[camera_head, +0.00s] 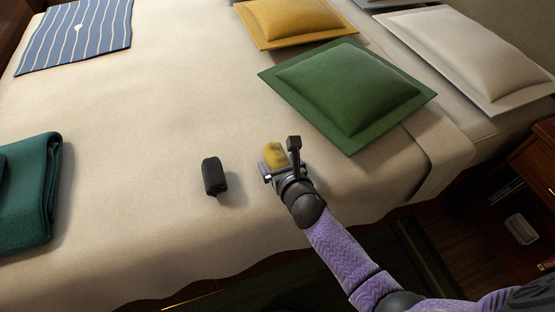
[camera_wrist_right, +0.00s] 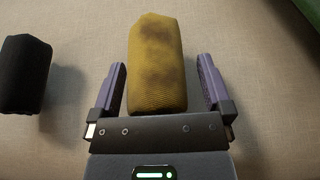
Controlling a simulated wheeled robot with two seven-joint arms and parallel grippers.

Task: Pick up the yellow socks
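The yellow socks (camera_head: 273,155) are a rolled bundle lying on the bed (camera_head: 140,130), near its front edge. My right gripper (camera_head: 279,166) is at the socks, over the bed. In the right wrist view the yellow socks (camera_wrist_right: 156,65) lie between the two fingers of my right gripper (camera_wrist_right: 160,90). The fingers are open, with a gap visible on each side of the socks. The near end of the socks is close to the gripper's palm; I cannot tell whether they touch. My left gripper is not in view.
A black rolled bundle (camera_head: 213,176) lies left of the yellow socks and also shows in the wrist view (camera_wrist_right: 25,75). A green pillow (camera_head: 347,92) lies behind my right gripper. A folded teal cloth (camera_head: 28,190) is at the left. A wooden nightstand (camera_head: 535,165) stands at right.

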